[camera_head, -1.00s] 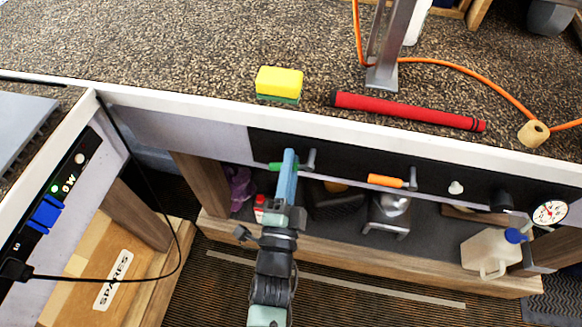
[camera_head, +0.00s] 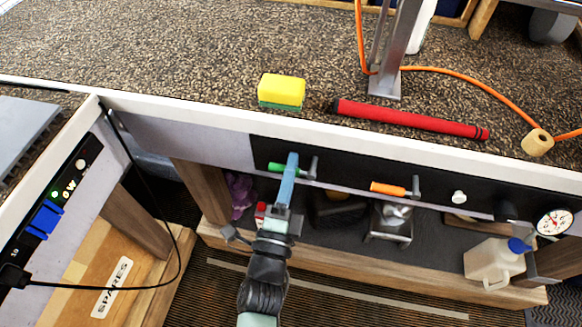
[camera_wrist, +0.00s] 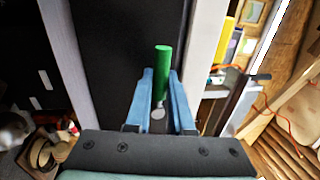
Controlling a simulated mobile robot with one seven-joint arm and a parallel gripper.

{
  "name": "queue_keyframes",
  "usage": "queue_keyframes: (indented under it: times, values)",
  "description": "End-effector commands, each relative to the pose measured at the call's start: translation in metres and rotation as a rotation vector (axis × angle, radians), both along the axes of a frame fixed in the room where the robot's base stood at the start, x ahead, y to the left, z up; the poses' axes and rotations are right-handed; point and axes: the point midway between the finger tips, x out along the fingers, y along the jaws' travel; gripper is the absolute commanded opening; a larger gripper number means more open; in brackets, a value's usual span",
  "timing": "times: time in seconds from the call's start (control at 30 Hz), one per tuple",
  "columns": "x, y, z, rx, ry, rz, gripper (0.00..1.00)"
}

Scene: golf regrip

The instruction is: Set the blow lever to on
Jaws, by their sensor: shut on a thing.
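A green-handled lever (camera_head: 277,167) sits on the black panel on the bench front, its handle pointing left from its metal pivot. An orange-handled lever (camera_head: 388,188) to its right also points left. I cannot read which one is the blow lever. My gripper (camera_head: 291,158) has blue fingers and is at the green lever. In the wrist view the green handle (camera_wrist: 163,75) stands between the two fingertips (camera_wrist: 160,76), and the gripper is shut on it. The fingers hide part of the handle in the head view.
A white knob (camera_head: 459,197), a dark fitting and a gauge (camera_head: 555,222) are farther right on the panel. The bench top above holds a yellow-green sponge (camera_head: 281,91) and a red grip (camera_head: 410,118). A jug (camera_head: 495,262) stands on the shelf below.

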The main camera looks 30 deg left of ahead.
Motion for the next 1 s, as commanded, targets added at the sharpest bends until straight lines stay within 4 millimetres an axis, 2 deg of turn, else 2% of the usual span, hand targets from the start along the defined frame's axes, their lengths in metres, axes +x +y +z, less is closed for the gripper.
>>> queue_keyframes:
  times: [0.13,0.17,0.3,0.67,0.83,1.0]
  values:
    - [0.000,-0.001,0.000,0.003,0.000,0.000,0.00]
    - [0.000,-0.001,0.000,0.003,0.000,0.000,0.26]
    - [0.000,0.000,0.000,0.002,0.000,-0.001,0.51]
    - [-0.003,-0.001,-0.001,0.000,0.000,0.000,0.51]
    - [-0.023,-0.006,-0.006,-0.001,0.002,0.001,0.51]
    - [-0.057,-0.016,-0.014,-0.003,0.004,0.001,0.51]
